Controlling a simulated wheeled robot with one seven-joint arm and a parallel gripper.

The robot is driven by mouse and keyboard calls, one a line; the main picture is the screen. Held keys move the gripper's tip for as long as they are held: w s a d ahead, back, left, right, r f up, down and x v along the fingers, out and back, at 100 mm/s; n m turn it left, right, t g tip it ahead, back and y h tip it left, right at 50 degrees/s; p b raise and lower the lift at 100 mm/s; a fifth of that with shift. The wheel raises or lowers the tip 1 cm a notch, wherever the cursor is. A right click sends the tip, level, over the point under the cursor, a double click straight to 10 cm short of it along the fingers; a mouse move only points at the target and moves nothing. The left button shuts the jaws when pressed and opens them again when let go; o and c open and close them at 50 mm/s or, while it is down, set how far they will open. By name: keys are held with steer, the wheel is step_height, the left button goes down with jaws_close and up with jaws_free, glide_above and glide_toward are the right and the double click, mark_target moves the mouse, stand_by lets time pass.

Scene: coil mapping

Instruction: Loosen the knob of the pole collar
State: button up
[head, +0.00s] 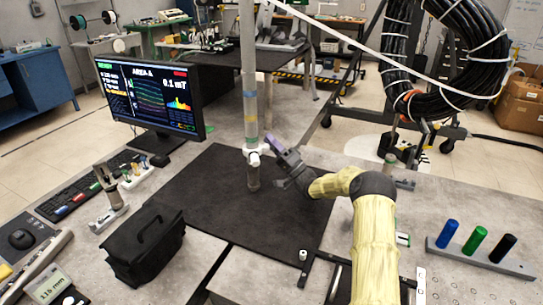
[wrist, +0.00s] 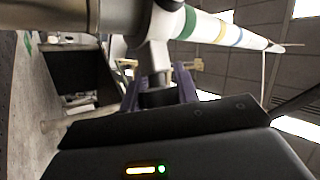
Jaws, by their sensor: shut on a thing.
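The pole (head: 249,70) stands upright on the black mat, with green, yellow and blue bands. The white pole collar (head: 254,150) sits around its lower part. My gripper (head: 278,148) is at the right side of the collar. In the wrist view the pole (wrist: 215,28) runs across the top, and the collar (wrist: 165,22) is around it with a short stem pointing toward my gripper. My gripper's purple fingers (wrist: 160,97) are shut on the dark knob (wrist: 157,98) at the end of that stem. In the head view the knob is too small to make out.
A monitor (head: 150,95) stands left of the pole. A black case (head: 143,245) sits at the front left. A rack with blue, green and black cylinders (head: 475,241) is at the right. A large cable coil (head: 445,60) hangs behind. The black mat (head: 215,190) around the pole is mostly clear.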

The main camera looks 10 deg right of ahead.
steer(key=n+y+b, duration=0.1)
steer(key=b, duration=0.1)
steer(key=n+g+y+b, duration=0.1)
steer(key=n+y+b, duration=0.1)
steer(key=shift+s+f, duration=0.15)
steer(key=shift+n, duration=0.3)
steer(key=o, duration=1)
steer(key=shift+r, duration=0.2)
steer(key=shift+y, duration=0.3)
step_height(320, 180, up, 10)
steer(key=shift+r, duration=0.25)
